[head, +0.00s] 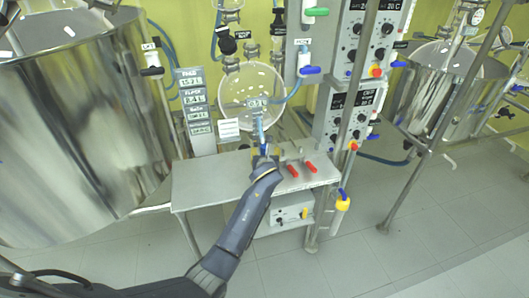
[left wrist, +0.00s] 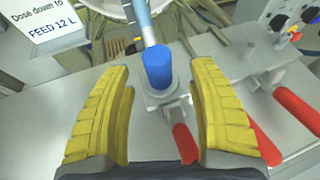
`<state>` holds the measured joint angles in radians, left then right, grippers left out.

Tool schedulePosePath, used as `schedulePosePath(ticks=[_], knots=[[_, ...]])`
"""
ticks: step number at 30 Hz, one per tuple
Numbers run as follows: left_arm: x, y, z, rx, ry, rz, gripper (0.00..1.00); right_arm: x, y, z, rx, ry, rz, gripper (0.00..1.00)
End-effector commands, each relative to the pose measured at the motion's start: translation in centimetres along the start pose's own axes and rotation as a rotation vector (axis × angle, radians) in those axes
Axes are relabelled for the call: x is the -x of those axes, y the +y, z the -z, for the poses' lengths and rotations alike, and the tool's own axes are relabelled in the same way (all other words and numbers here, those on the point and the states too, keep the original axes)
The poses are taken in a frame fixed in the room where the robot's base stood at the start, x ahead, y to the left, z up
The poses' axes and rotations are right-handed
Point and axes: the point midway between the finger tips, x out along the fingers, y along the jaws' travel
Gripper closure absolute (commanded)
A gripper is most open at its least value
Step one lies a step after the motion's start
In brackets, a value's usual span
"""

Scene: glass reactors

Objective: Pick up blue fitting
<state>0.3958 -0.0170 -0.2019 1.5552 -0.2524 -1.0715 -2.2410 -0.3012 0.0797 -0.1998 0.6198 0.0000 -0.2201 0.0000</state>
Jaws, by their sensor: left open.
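The blue fitting (left wrist: 157,68) is a short blue cylinder on a light blue and white rod, standing over a grey metal block on the bench. In the head view, something blue (head: 257,128) shows upright just beyond my left gripper (head: 263,156). In the left wrist view my left gripper (left wrist: 160,115) is open and empty, with its two yellow ribbed fingers spread apart. The fitting lies between them in the picture, slightly beyond their tips, and I see no contact. My right gripper is not in view.
Red-handled valves (head: 310,167) sit on the metal bench (head: 215,183) right of my gripper. A round glass vessel (head: 238,92) stands behind. A label sign (left wrist: 42,27) is at upper left in the wrist view. Control boxes (head: 354,108) stand at right, a large steel tank (head: 75,130) at left.

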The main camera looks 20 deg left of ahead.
Motion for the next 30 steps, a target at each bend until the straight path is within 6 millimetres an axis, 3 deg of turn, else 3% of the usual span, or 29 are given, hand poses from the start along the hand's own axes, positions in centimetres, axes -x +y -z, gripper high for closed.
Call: schedulePosePath(ticks=[12, 25, 30], knots=[[-4.3, 0.2, 0.1, 0.0, 0.001, -0.001, 0.41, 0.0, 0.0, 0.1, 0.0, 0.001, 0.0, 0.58], [-4.8, 0.2, 0.1, 0.0, 0.0, 0.0, 0.42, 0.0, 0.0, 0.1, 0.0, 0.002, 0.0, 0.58], [-4.8, 0.2, 0.1, 0.0, 0.0, 0.0, 0.61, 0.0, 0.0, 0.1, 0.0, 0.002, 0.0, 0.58]])
